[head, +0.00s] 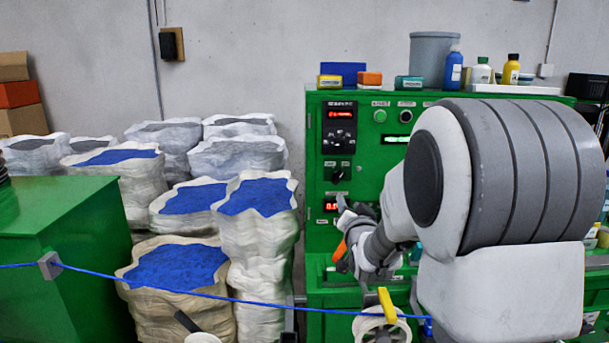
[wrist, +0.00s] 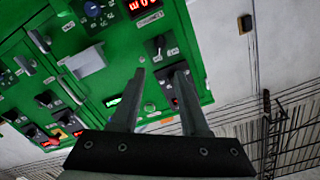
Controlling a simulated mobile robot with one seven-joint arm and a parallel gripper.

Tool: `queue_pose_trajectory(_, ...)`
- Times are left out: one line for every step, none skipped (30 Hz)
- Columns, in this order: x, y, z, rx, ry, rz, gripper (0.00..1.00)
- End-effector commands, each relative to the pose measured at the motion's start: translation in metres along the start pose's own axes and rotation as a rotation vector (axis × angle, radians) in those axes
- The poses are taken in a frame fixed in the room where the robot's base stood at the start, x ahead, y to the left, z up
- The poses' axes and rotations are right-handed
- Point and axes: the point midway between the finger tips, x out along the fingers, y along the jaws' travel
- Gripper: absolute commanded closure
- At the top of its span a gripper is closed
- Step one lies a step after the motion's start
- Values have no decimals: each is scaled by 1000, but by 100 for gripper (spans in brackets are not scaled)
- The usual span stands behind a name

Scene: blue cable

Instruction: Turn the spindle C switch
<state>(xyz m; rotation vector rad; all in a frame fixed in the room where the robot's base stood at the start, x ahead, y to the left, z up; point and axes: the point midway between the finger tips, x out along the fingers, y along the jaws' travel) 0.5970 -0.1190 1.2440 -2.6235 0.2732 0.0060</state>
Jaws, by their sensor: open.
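A green control panel (head: 391,161) carries the switches, and its small labels are too small to read, so I cannot tell which switch is spindle C. A black rotary switch (head: 338,173) sits on the panel's left side, below a black controller with a red display (head: 342,114). My gripper (head: 347,228) is low in front of the panel, partly hidden by its own wrist and arm. In the wrist view my gripper (wrist: 160,72) is open with nothing between its fingers. A black rotary switch (wrist: 156,46) shows just beyond the fingertips, apart from them.
My arm hides the panel's right side in the head view. A blue cable (head: 215,296) crosses low in front, past a yellow clip (head: 387,305) and a white reel (head: 381,325). Sacks of blue material (head: 258,225) stand left. Bottles (head: 453,70) stand on top.

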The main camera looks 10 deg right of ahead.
Motion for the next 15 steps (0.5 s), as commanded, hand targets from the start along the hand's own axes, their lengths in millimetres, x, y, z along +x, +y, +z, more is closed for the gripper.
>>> queue_pose_trajectory(4,3,0,9,17,-6,55)
queue_pose_trajectory(5,4,-1,13,26,-9,55)
queue_pose_trajectory(7,4,-1,17,36,-14,55)
queue_pose_trajectory(8,5,-1,19,41,-16,55)
queue_pose_trajectory(9,5,-2,21,46,-18,55)
queue_pose_trajectory(11,5,-2,23,50,-20,55)
queue_pose_trajectory(13,5,-3,23,51,-21,55)
queue_pose_trajectory(16,4,-3,24,52,-22,55)
queue_pose_trajectory(20,4,-4,24,52,-21,55)
queue_pose_trajectory(23,4,-4,24,52,-21,55)
queue_pose_trajectory(27,4,-4,24,51,-21,55)
queue_pose_trajectory(33,4,-4,23,50,-21,55)
queue_pose_trajectory(38,4,-5,23,50,-21,55)
queue_pose_trajectory(44,4,-5,23,50,-20,55)
queue_pose_trajectory(51,3,-6,23,51,-21,55)
